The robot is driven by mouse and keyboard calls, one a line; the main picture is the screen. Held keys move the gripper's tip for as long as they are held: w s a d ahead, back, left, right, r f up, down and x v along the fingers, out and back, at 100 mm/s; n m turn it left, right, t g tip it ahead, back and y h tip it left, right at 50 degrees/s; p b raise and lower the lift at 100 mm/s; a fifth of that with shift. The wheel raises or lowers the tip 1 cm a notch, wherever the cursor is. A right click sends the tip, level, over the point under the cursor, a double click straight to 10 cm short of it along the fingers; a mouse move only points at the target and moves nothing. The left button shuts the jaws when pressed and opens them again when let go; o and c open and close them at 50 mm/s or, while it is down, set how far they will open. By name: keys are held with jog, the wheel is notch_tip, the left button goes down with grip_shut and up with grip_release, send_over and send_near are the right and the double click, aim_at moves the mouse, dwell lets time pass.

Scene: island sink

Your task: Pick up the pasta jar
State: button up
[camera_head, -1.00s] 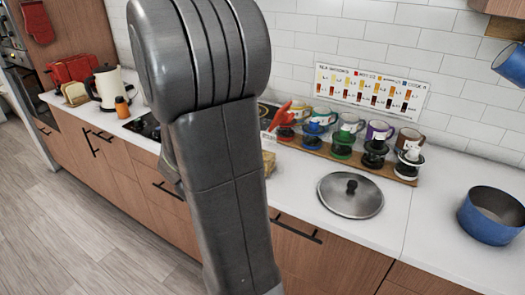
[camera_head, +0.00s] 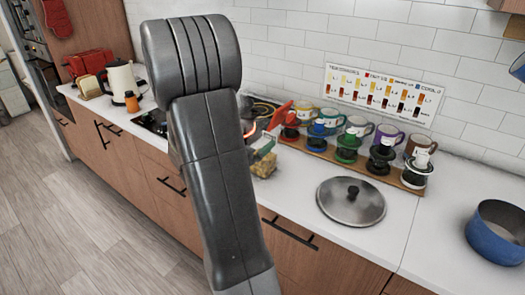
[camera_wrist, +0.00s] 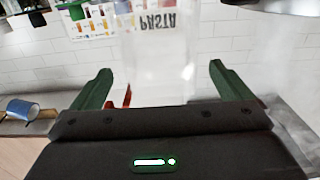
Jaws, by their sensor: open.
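The pasta jar (camera_wrist: 160,58) is a pale, see-through container with the word PASTA upside down on it in the wrist view. It stands between the two dark green fingers of my gripper (camera_wrist: 160,78), which are apart; I cannot tell whether either finger touches it. In the head view, the jar with yellowish contents (camera_head: 264,165) shows on the counter just right of my arm. A green part of my gripper (camera_head: 263,147) shows at its upper part. My arm hides the rest.
A wooden rack (camera_head: 340,160) with several colored coffee drippers and mugs stands behind and to the right. A pot lid (camera_head: 351,203) lies on the counter, and a blue pot (camera_head: 499,232) is at the far right. A kettle (camera_head: 121,85) stands at the left.

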jog(key=shift+p+x, duration=0.65)
jog(key=shift+x, duration=2.15)
jog(key=shift+a+r, duration=0.1)
jog(key=shift+r, duration=0.05)
jog(key=c, duration=2)
jog(key=shift+o, duration=0.2)
